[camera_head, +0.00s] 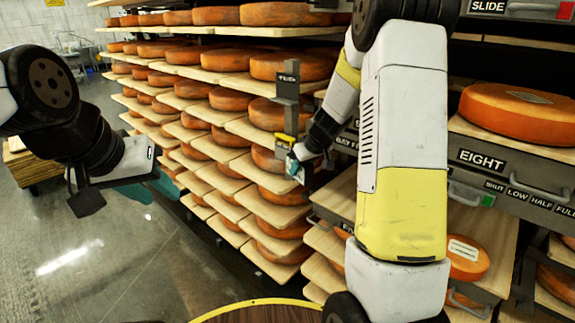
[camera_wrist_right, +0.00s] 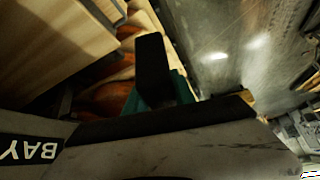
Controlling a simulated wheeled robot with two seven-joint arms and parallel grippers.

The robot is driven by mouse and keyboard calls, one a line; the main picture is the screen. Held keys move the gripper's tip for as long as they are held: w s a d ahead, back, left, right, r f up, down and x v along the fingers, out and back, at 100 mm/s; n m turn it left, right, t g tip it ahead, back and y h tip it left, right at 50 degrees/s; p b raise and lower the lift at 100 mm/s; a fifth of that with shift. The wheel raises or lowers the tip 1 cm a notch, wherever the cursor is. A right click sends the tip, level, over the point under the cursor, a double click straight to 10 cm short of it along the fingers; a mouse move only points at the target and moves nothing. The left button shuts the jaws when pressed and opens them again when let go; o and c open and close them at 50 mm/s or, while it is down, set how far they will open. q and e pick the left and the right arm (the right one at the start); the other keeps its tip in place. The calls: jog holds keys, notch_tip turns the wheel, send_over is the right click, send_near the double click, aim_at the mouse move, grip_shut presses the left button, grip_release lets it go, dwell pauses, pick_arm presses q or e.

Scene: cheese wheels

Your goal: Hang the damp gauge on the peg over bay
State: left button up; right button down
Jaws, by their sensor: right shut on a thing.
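No peg can be made out clearly. My left gripper (camera_head: 118,195) is open and empty at the left.
Shelves of orange cheese wheels (camera_head: 285,66) fill the middle. A drawer front marked EIGHT (camera_head: 482,160) is at the right. A label reading BAY (camera_wrist_right: 32,151) shows upside down in the right wrist view. Clear floor (camera_head: 110,265) lies at the left.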

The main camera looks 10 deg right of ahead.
jog(key=shift+w+d, duration=0.55)
jog(key=shift+d, duration=0.1)
jog(key=shift+w+d+f, duration=0.45)
jog(key=shift+d+f, duration=0.15)
jog(key=shift+f, duration=0.05)
jog(key=c, duration=1)
grip_release()
jog(key=shift+o, duration=0.2)
jog(key=shift+s, duration=0.1)
